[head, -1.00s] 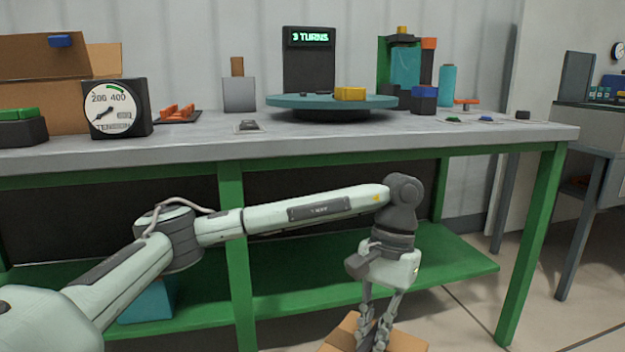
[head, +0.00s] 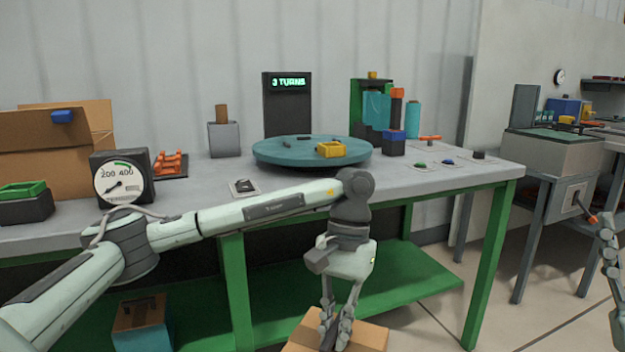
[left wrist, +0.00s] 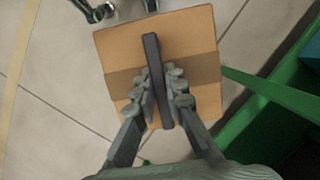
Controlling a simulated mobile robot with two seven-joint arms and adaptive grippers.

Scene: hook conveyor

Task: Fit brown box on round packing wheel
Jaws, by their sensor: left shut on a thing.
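The brown box (head: 369,337) hangs at the bottom of the head view, in front of the table and below its top. My left gripper (head: 336,340) points down and is shut on the dark handle strip across the box's top. The left wrist view shows the box (left wrist: 206,45) with the fingers (left wrist: 166,95) on both sides of the dark strip (left wrist: 152,50). The round packing wheel (head: 285,152) is a teal disc on the table, with a yellow block (head: 331,149) near its front right edge. My right gripper (head: 610,235) shows only in part at the right edge.
The grey table (head: 420,184) with green legs stands ahead. A "3 TURNS" display (head: 287,100) is behind the wheel. A gauge (head: 122,178) and open cartons (head: 60,150) are left; buttons (head: 420,165) are right. A lower green shelf (head: 410,275) holds a box (head: 142,325).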

